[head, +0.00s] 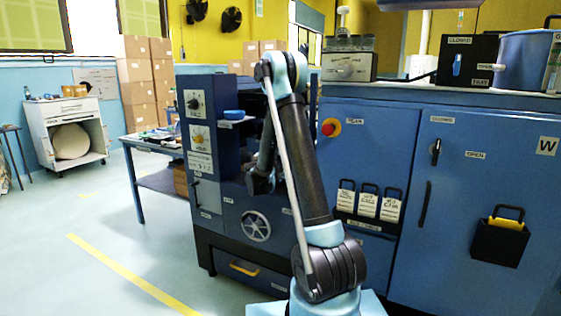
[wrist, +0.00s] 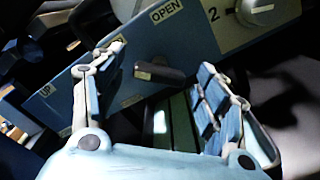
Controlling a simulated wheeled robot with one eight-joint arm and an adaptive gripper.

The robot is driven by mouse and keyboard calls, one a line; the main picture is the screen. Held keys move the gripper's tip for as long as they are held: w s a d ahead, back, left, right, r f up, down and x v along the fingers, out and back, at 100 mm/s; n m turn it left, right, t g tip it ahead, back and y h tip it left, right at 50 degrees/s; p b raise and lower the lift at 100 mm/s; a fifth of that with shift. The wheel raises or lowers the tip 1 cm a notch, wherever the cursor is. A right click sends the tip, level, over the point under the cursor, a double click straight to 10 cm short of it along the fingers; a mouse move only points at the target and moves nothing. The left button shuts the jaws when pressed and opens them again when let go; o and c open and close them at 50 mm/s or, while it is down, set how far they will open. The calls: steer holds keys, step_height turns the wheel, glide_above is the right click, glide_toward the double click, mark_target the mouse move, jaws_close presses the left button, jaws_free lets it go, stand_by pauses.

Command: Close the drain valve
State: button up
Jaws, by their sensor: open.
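In the wrist view a short black lever (wrist: 165,72) with a pale mark at its left end sits on a blue panel (wrist: 125,95). A white OPEN label (wrist: 166,11) is above it, so it may be the drain valve's handle; no drain label is readable. My gripper (wrist: 160,60) is open, one finger to the left of the lever and one to the right. The lever appears between the fingers, with no clear contact. In the head view my arm hides most of this area, and I cannot pick out the valve there.
A pale dial (wrist: 262,10) marked 2 is near the lever. In the head view a handwheel (head: 256,227) and a drawer with a yellow handle (head: 244,268) are low on the blue machine. A blue cabinet (head: 390,150) stands to the right; open floor (head: 110,230) lies left.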

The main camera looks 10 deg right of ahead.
steer(key=v, duration=1.2)
